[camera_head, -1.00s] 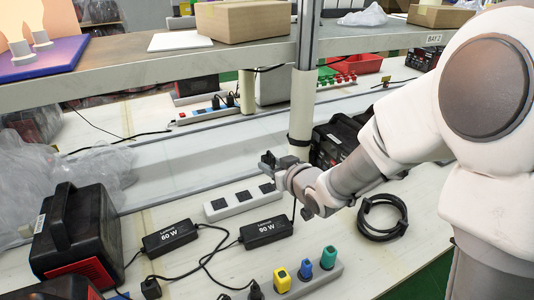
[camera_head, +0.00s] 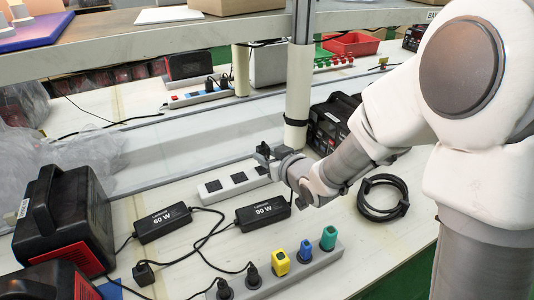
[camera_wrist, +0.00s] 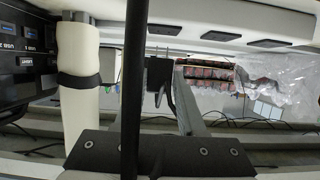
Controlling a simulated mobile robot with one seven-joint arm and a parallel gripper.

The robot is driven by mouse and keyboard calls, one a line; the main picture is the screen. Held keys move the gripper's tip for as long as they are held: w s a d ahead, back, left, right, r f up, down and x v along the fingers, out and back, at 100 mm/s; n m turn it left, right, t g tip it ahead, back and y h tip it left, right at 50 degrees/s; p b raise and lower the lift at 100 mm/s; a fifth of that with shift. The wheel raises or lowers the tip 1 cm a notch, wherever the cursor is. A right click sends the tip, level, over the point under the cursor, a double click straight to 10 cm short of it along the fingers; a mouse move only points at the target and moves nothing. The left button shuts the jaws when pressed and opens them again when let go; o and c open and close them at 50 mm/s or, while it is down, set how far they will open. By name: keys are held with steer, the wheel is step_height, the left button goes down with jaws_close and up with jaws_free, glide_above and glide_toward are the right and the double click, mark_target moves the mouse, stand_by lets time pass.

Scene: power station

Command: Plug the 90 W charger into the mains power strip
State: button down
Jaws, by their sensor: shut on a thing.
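The 90 W charger brick (camera_head: 263,212) lies on the bench in the head view, right of the 60 W brick (camera_head: 162,222). A white strip (camera_head: 208,192) with dark sockets lies just behind it. A grey strip (camera_head: 322,256) in front carries yellow, blue and green plugs and black ones. My gripper (camera_head: 268,152) is above and behind the right end of the white strip. In the wrist view it is shut on a small black plug (camera_wrist: 158,75) with thin prongs. A dark cable (camera_wrist: 133,90) crosses close to the camera. I cannot trace it fully to the 90 W brick.
A post (camera_head: 298,90) stands close behind my gripper and shows in the wrist view (camera_wrist: 76,60). A shelf (camera_head: 150,50) runs above. Dark power stations (camera_head: 335,120) (camera_head: 65,225) and a cable coil (camera_head: 383,198) flank the area. Another strip (camera_head: 198,97) lies behind.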

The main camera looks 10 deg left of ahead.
steer(key=shift+f, duration=0.7)
steer(key=shift+f+b, duration=0.9)
steer(key=shift+b, duration=0.65)
stand_by(1.0)
steer(key=shift+c, duration=2.1)
jaws_free()
steer(key=r+p, duration=0.1)
steer(key=r, duration=0.1)
steer(key=d+r+p, duration=0.1)
steer(key=r+p, duration=0.1)
steer(key=r, duration=0.1)
steer(key=shift+r, duration=0.1)
steer(key=s+d+r+p, duration=0.1)
steer(key=d+r+p, duration=0.4)
steer(key=d, duration=0.5)
steer(key=shift+d+r, duration=0.35)
steer(key=shift+r, duration=0.05)
